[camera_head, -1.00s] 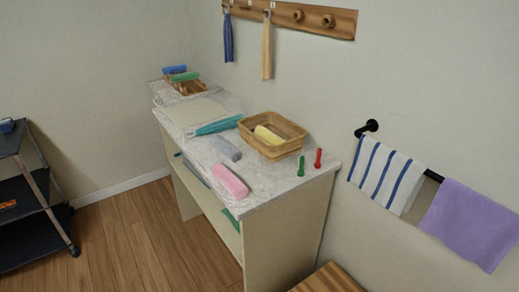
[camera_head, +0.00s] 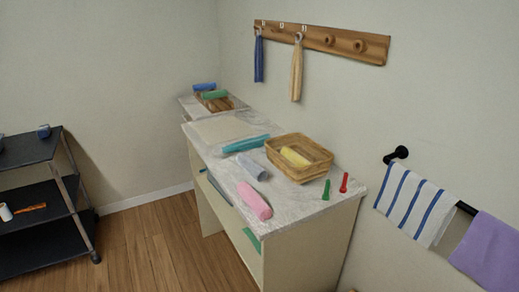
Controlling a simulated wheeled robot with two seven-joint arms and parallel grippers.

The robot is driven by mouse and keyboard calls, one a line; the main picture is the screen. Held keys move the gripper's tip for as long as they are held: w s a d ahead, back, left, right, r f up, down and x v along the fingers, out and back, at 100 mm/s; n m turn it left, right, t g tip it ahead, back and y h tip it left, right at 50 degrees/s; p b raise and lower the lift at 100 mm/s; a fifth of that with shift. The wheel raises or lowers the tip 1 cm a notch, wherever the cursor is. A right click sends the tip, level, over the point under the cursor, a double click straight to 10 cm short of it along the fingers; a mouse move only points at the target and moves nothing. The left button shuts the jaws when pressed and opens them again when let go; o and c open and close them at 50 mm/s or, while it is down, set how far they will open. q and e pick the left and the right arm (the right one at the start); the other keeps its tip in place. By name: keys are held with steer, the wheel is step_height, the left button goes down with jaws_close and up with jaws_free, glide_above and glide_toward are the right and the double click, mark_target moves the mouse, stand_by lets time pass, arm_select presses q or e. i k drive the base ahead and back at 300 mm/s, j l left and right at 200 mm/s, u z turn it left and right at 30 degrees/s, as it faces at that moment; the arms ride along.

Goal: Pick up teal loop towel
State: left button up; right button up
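A long teal towel (camera_head: 246,144) lies flat across the counter, in front of the pale mat; I cannot make out a loop on it. A teal-green piece of cloth (camera_head: 252,239) also shows at the shelf under the counter top, mostly hidden. On the wall rail, a blue loop towel (camera_head: 259,60) and a cream loop towel (camera_head: 296,74) hang from pegs; neither is teal. Neither of my grippers is in view.
The counter (camera_head: 290,208) also holds a wicker basket (camera_head: 318,165) with a yellow roll (camera_head: 295,157), a grey-blue roll (camera_head: 251,167), a pink roll (camera_head: 254,201) and two small pegs. A black cart (camera_head: 40,200) stands left. The wood floor (camera_head: 150,245) between is clear.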

mark_target(257, 141)
steer(key=z, duration=0.4)
steer(key=j+z, duration=0.3)
steer(key=i+j+z, duration=0.1)
steer(key=j+z, duration=0.2)
steer(key=j, duration=0.2)
steer(key=j+z, duration=0.1)
steer(key=j, duration=0.7)
steer(key=j+z, duration=0.1)
steer(key=j, duration=0.7)
steer(key=k+j+z, duration=0.15)
steer(key=j, duration=0.65)
